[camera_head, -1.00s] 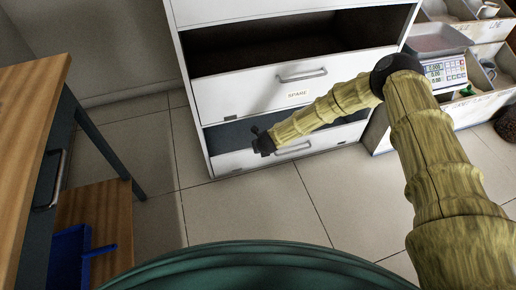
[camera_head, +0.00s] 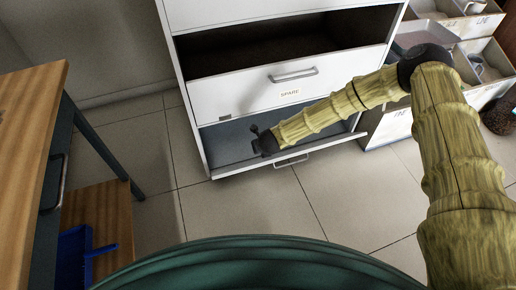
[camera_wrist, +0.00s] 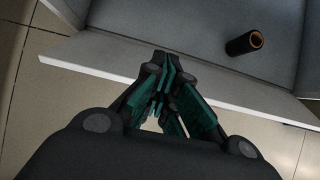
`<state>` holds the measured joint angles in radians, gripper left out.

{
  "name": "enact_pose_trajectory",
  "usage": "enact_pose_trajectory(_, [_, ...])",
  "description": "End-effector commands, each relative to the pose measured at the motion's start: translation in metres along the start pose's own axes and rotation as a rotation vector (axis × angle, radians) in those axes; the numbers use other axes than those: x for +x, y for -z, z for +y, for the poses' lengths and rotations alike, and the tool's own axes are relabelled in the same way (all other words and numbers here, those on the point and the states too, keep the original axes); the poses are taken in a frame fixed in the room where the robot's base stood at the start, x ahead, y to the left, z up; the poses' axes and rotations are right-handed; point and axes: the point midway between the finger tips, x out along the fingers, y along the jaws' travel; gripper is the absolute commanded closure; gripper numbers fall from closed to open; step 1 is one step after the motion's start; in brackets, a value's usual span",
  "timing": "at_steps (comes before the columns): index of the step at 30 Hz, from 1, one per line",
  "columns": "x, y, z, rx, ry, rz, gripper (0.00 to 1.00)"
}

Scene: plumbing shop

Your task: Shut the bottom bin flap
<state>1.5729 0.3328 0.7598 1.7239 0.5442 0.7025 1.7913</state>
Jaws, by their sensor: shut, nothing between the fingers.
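The bottom bin flap (camera_head: 318,153) of the white cabinet (camera_head: 195,110) hangs open, tilted outward, with its handle (camera_head: 291,161) facing down toward the floor. The grey inside of the bottom bin (camera_head: 228,142) shows behind it. My gripper (camera_head: 257,137) is shut and empty, over the open bin and near the flap's edge. In the wrist view the fingers (camera_wrist: 166,72) overlap the flap's pale edge (camera_wrist: 110,57); I cannot tell whether they touch it. A dark cylinder with an orange ring (camera_wrist: 245,43) lies inside the bin.
Above, a closed flap labelled SPARE (camera_head: 289,92) has its own handle, with a dark open compartment (camera_head: 280,50) over it. A wooden-topped workbench (camera_head: 30,110) stands left. Bins and a scale (camera_head: 425,40) stand right. The tiled floor (camera_head: 250,205) in front is clear.

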Motion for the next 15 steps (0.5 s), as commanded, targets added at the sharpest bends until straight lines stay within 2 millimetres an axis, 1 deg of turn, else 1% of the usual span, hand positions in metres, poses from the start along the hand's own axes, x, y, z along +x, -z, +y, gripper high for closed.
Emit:
enact_pose_trajectory(1, [-0.005,-0.002,-0.001,0.001,0.000,0.000,1.00])
enact_pose_trajectory(3, [-0.008,-0.002,-0.001,0.001,0.001,0.000,1.00])
enact_pose_trajectory(11, [-0.010,-0.001,-0.002,0.000,0.001,0.001,1.00])
enact_pose_trajectory(14, [-0.012,0.007,0.002,-0.048,-0.004,0.007,1.00])
enact_pose_trajectory(15, [-0.013,0.015,0.005,-0.093,-0.008,0.013,1.00])
